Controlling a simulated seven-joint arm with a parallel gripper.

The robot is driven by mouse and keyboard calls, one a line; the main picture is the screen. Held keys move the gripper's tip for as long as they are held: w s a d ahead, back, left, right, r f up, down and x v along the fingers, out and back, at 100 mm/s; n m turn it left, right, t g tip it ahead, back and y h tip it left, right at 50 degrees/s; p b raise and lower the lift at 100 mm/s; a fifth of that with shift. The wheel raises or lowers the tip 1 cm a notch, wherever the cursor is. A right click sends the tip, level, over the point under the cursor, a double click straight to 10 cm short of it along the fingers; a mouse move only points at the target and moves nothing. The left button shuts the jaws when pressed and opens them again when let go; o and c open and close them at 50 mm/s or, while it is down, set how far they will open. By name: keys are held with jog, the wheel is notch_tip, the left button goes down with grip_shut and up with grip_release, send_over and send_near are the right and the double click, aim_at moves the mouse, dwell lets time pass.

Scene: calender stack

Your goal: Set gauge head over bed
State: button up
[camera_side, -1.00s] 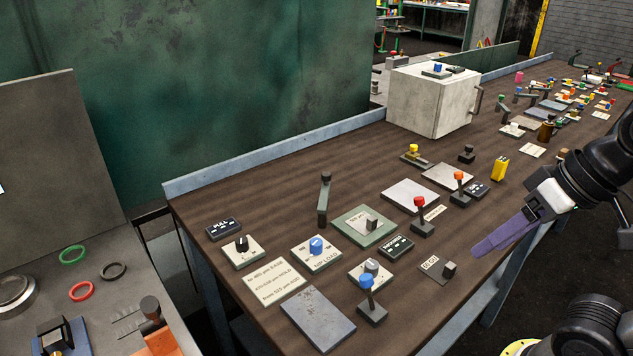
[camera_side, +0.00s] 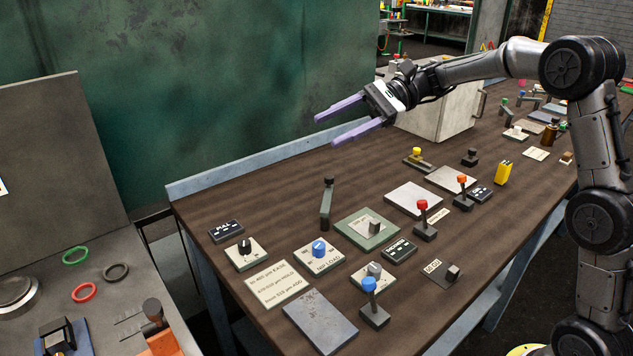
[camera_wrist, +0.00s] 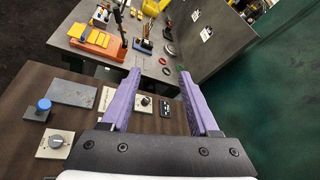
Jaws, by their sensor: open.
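My gripper (camera_side: 326,131) is open and empty, raised high over the back of the brown bench (camera_side: 290,190); its two purple fingers point left. The wrist view shows the fingers (camera_wrist: 159,72) apart with nothing between them. I cannot tell for sure which item is the gauge head or the bed. The blue NIP LOAD knob (camera_side: 318,247) sits on a pale plate to the left.
Blue (camera_side: 369,285), red (camera_side: 422,206) and orange (camera_side: 462,181) knobbed levers stand on the bench. A lettered card (camera_side: 279,285) and a bare grey plate (camera_side: 320,320) lie near the front. A pale cabinet (camera_side: 438,119) stands behind. A side table (camera_side: 110,250) holds rings.

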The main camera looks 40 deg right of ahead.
aim_at(327, 200)
jog(key=w+d+f+m+t+y, duration=0.25)
jog(key=w+d+f+m, duration=0.25)
jog(key=w+d+f, duration=0.55)
jog(key=d+f+m+t, duration=0.1)
jog(key=d+f, duration=0.1)
jog(key=f, duration=0.2)
jog(key=d+f+m+t+h, duration=0.1)
jog(key=d+f, duration=0.2)
jog(key=f, duration=0.1)
jog(key=d+f+m+t, duration=0.1)
jog(key=d+f, duration=0.1)
jog(key=f, duration=0.2)
jog(key=shift+s+d+f+m+h, duration=0.25)
jog(key=shift+s+d+f+m, duration=0.05)
jog(key=shift+s+f+m, duration=0.1)
jog(key=x, duration=1.1)
jog(key=shift+w+a+r, duration=0.25)
jog(key=shift+a, duration=0.1)
grip_shut()
